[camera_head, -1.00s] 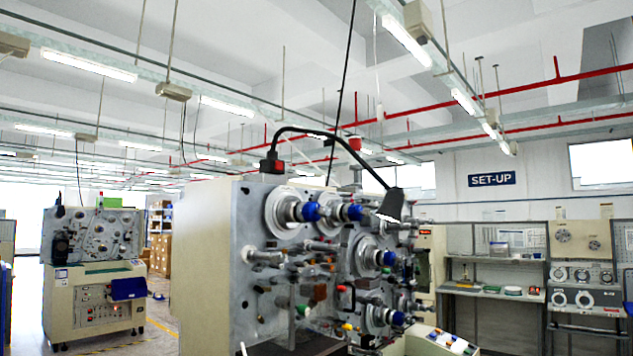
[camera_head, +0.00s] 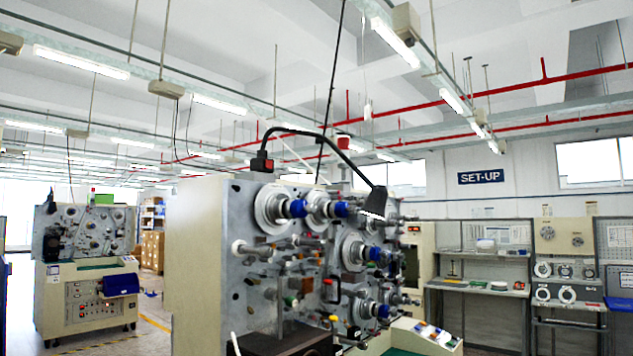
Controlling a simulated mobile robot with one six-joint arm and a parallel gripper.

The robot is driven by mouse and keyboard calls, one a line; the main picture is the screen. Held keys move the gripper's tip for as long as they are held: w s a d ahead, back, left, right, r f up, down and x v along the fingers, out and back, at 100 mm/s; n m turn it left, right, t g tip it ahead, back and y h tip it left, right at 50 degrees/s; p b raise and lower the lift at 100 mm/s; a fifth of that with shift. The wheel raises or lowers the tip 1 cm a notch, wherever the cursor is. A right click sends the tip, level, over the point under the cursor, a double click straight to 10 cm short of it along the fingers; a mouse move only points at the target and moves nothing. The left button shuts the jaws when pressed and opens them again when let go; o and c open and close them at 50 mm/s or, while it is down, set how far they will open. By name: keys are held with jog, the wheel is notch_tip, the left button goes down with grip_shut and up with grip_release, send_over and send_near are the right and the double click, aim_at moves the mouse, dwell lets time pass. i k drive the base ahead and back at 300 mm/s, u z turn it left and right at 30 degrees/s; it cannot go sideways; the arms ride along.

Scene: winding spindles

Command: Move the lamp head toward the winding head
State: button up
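The lamp head (camera_head: 374,202) is a dark cone at the end of a black curved gooseneck (camera_head: 310,131). The gooseneck rises from a black and red base (camera_head: 262,162) on top of the winding machine. The lamp head hangs in front of the upper right of the machine's face, its pale open end pointing down. The winding head (camera_head: 300,255) is the grey front panel with several spindles with blue caps; a blue-capped spindle (camera_head: 297,208) sits at its upper left. My gripper is not in view.
A second winding machine (camera_head: 88,265) stands at the left. A bench with shelves (camera_head: 487,290) and a panel with dials (camera_head: 566,270) are at the right under a SET-UP sign (camera_head: 481,177). Open floor (camera_head: 140,335) with yellow lines lies between the two machines.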

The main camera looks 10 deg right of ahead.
aim_at(375, 206)
jog(key=z, duration=0.05)
jog(key=i, duration=1)
jog(key=u, duration=0.05)
